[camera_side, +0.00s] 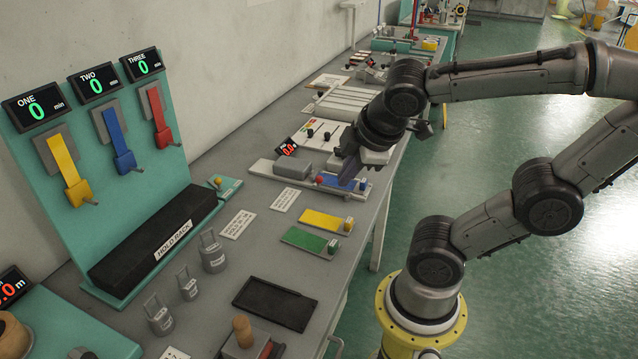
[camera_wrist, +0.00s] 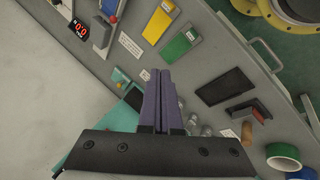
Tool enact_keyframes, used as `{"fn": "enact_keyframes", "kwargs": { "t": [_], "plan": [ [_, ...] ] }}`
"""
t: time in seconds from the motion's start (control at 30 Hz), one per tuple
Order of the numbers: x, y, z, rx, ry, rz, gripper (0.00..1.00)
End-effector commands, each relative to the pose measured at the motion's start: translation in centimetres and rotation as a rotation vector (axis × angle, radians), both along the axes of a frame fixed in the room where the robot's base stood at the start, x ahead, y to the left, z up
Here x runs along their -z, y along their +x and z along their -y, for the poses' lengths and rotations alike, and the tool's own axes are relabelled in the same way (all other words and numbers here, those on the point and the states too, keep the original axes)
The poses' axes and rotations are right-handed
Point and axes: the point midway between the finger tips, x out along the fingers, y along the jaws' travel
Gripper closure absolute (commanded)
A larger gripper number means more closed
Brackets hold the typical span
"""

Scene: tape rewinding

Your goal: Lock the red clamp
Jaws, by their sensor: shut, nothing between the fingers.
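A red clamp-like lever (camera_side: 159,116) hangs on the teal upright board at the left of the side view, below the display marked THREE. It slants downward, with a small handle at its lower end. I cannot tell whether it is locked. It is not visible in the wrist view. My gripper (camera_side: 348,176) is over the far part of the bench, well to the right of the red lever and apart from it. In the wrist view my gripper (camera_wrist: 158,73) has its two purple fingers together, with nothing between them.
Yellow (camera_side: 70,172) and blue (camera_side: 117,140) levers hang left of the red one. A black hold rack (camera_side: 150,238) stands below them. Several grey weights (camera_side: 212,252) stand in front. Yellow (camera_side: 325,222) and green (camera_side: 308,241) pads lie near the bench edge.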

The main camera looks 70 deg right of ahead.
Motion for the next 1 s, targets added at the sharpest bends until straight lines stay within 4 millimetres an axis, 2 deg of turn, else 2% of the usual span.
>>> {"fn": "enact_keyframes", "kwargs": {
  "t": [0.2, 0.43, 0.57, 0.7, 1.0],
  "plan": [
    [1.7, 3.1, 4.1, -0.367, -0.401, -0.287, 1.00],
    [4.6, 7.3, 6.2, -0.782, -0.724, -0.606, 1.00],
    [6.6, 8.8, 6.3, -0.926, -0.803, -0.718, 1.00],
    [8.4, 9.2, 6.1, -0.984, -0.810, -0.782, 1.00],
    [9.1, 9.1, 5.8, -1.002, -0.802, -0.804, 1.00]
  ]
}}
